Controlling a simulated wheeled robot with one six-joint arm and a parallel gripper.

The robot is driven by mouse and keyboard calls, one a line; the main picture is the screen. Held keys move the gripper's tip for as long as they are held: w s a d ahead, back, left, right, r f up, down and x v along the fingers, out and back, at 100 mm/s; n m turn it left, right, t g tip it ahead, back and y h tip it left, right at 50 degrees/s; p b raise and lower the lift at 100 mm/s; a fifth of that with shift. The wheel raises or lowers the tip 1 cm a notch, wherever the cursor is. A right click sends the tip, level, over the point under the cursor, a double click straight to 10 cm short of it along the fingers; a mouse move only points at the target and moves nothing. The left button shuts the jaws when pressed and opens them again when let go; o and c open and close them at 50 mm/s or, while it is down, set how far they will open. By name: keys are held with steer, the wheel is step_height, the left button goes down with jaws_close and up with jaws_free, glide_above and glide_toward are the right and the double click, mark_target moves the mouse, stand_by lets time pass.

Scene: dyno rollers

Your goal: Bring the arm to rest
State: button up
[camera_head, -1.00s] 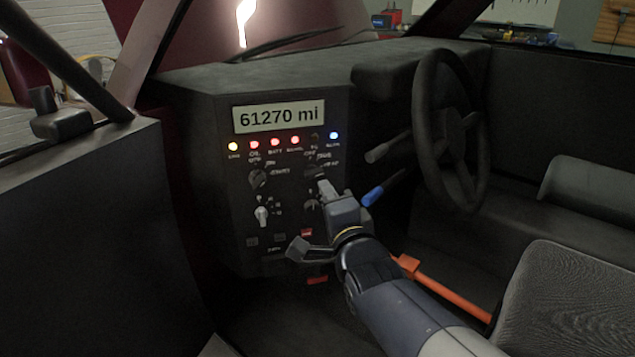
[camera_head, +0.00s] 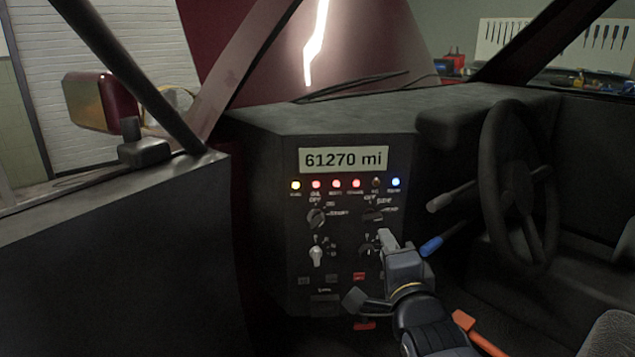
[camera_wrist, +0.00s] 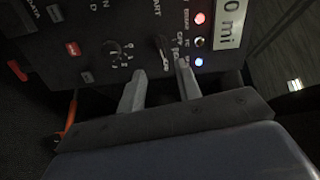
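My gripper (camera_head: 384,240) is in front of the dashboard panel (camera_head: 270,200), at its lower right. In the wrist view, my gripper's two grey fingers (camera_wrist: 160,80) stand apart with nothing between them. A dark switch knob (camera_wrist: 162,50) lies just beyond the fingertips. A round dial (camera_wrist: 117,50) is left of it in that view. In the head view, my gripper partly covers the lower right dial (camera_head: 366,250). I cannot tell whether the fingers touch the panel.
The steering wheel (camera_head: 490,180) and a blue-tipped lever (camera_head: 432,246) are right of my gripper. An orange bar (camera_head: 478,333) runs beside my arm. The door (camera_head: 110,260) is at left.

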mark_target(373, 220)
steer(key=w+b, duration=0.1)
steer(key=w, duration=0.7)
steer(key=shift+w+a, duration=0.1)
steer(key=shift+w, duration=0.3)
steer(key=shift+s, duration=0.15)
